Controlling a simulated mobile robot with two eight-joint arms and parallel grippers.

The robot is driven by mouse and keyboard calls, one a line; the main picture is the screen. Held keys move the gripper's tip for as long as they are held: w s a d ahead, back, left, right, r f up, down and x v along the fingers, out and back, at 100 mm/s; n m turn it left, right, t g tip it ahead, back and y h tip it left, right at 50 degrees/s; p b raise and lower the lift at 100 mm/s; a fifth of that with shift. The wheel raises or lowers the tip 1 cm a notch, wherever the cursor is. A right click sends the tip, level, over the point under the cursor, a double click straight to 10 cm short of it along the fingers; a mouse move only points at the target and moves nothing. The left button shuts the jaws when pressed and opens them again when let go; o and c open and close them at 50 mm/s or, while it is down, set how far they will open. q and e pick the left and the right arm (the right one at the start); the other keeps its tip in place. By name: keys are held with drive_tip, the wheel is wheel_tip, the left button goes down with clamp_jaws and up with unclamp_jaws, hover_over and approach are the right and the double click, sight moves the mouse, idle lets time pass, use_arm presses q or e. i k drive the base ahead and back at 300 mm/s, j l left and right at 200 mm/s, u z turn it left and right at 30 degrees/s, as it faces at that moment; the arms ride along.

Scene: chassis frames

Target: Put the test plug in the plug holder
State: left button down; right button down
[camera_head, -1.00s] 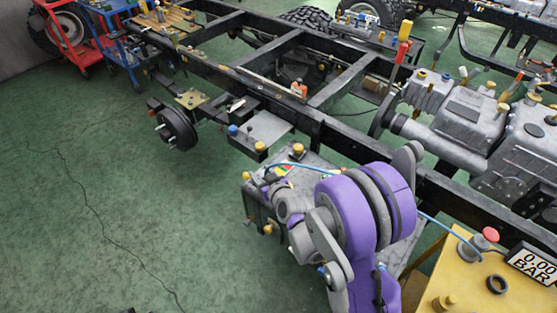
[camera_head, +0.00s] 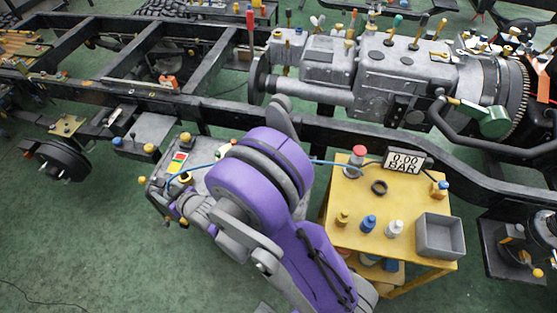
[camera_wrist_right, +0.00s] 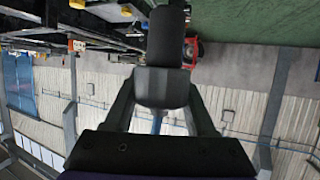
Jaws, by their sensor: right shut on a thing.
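My right arm reaches in from the bottom, and its gripper (camera_head: 184,188) is beside the grey valve block (camera_head: 154,168) under the chassis rail. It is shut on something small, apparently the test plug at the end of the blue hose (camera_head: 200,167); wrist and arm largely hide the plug. In the right wrist view the gripper (camera_wrist_right: 158,118) shows a thin blue piece between its fingers. On the yellow cart (camera_head: 330,215) a black ring (camera_head: 379,187) lies below the gauge; it may be the plug holder, I cannot tell. My left gripper is not in view.
The gauge (camera_head: 404,162) reads 0.00 BAR. The black chassis rail (camera_head: 330,132) runs behind my arm.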

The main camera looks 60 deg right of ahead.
sight(378, 189)
drive_tip(key=k+l, duration=0.2)
drive_tip(key=k, duration=0.25)
drive_tip(key=k+l, duration=0.25)
drive_tip(key=k, duration=0.2)
drive_tip(key=k+l+u, duration=0.1)
drive_tip(key=k, duration=0.35)
drive_tip(key=k+l, duration=0.25)
drive_tip(key=k, duration=0.2)
drive_tip(key=k+l+u, duration=0.1)
drive_tip(key=k, duration=0.35)
drive_tip(key=i+l, duration=0.4)
drive_tip(key=l, duration=0.15)
